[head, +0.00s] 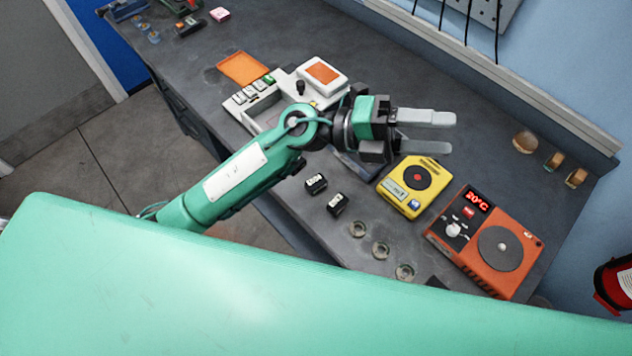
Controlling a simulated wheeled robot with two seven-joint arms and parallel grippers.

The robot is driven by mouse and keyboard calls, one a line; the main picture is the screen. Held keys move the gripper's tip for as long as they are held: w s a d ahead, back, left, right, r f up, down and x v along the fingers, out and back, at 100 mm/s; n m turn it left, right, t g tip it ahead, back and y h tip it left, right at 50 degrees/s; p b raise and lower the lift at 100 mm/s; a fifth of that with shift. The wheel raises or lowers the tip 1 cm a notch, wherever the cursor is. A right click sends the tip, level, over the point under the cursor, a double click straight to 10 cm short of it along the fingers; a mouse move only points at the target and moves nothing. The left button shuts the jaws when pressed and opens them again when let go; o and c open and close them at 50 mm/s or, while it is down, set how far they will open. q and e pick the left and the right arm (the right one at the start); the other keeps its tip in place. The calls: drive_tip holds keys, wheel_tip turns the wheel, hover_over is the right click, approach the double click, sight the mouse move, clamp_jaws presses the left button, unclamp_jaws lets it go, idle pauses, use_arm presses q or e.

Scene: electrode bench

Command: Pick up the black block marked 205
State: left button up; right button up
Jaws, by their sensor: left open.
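Two small black blocks with white labelled tops lie near the front edge of the bench. The first black block (316,183) is a little farther left and back, and the second black block (337,204) is just right of it. Their markings are too small to read surely, so I cannot tell which is 205. My left gripper (449,133) is open and empty, its fingers pointing right above the bench, up and to the right of both blocks. My right gripper is not in view.
A white rack (240,112) holding several small blocks stands behind my left arm. A yellow device (395,193) and an orange hot plate (460,254) stand right of the blocks. Bare bench surrounds the blocks.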

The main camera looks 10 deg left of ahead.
use_arm(q)
wheel_tip(320, 180, down, 5)
drive_tip(key=s+d+m+g+y, duration=0.1)
drive_tip(key=s+m+g+y, duration=0.1)
drive_tip(key=m+g+y, duration=0.15)
drive_tip(key=m+t+y, duration=0.1)
drive_tip(key=t+y, duration=0.3)
drive_tip(key=y, duration=1.5)
approach(316, 181)
drive_tip(key=f+p, duration=0.1)
drive_tip(key=f, duration=0.1)
drive_tip(key=f+p, duration=0.1)
drive_tip(key=shift+w+a+f+g+h+p, duration=0.1)
drive_tip(key=shift+a+f+g+h+p, duration=0.15)
drive_tip(key=shift+f+p, duration=0.15)
drive_tip(key=shift+f, duration=0.25)
drive_tip(key=f+p, duration=0.1)
drive_tip(key=f, duration=0.1)
drive_tip(key=f+p, duration=0.2)
drive_tip(key=shift+s+a, duration=0.2)
drive_tip(key=shift+s, duration=0.2)
drive_tip(key=shift+f, duration=0.35)
